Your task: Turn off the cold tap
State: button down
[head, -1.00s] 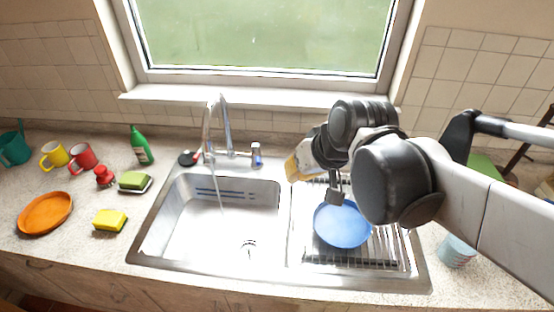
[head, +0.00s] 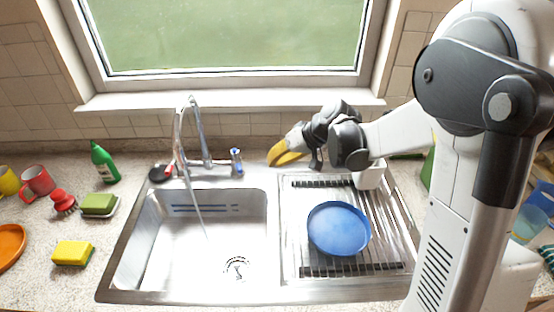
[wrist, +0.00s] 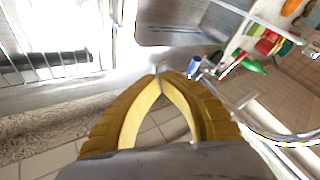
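The cold tap (head: 236,160) has a blue-marked handle and stands upright at the right of the chrome faucet (head: 203,140), behind the sink. The red-marked tap (head: 169,169) is at the faucet's left. A thin stream of water (head: 195,200) runs from the spout into the basin. My gripper (head: 272,158) has yellow fingers and is to the right of the cold tap, apart from it. In the wrist view the fingertips of my gripper (wrist: 160,78) meet with nothing between them, and the blue tap (wrist: 193,66) shows just beyond them to the right.
A blue plate (head: 339,229) lies on the drying rack, with a white cup (head: 370,176) behind it. A green bottle (head: 104,163), sponges and a red brush (head: 63,201) are left of the sink. The window sill (head: 230,100) runs behind the faucet.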

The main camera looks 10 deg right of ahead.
aim_at(241, 170)
jog(key=w+a+f+b, duration=0.2)
jog(key=a+f, duration=0.1)
jog(key=a, duration=0.4)
jog(key=shift+f, duration=0.4)
jog(key=shift+s+a, duration=0.2)
jog(key=shift+a, duration=0.55)
jog(key=shift+s+a, duration=0.15)
jog(key=shift+a, duration=0.55)
jog(key=shift+d, duration=0.15)
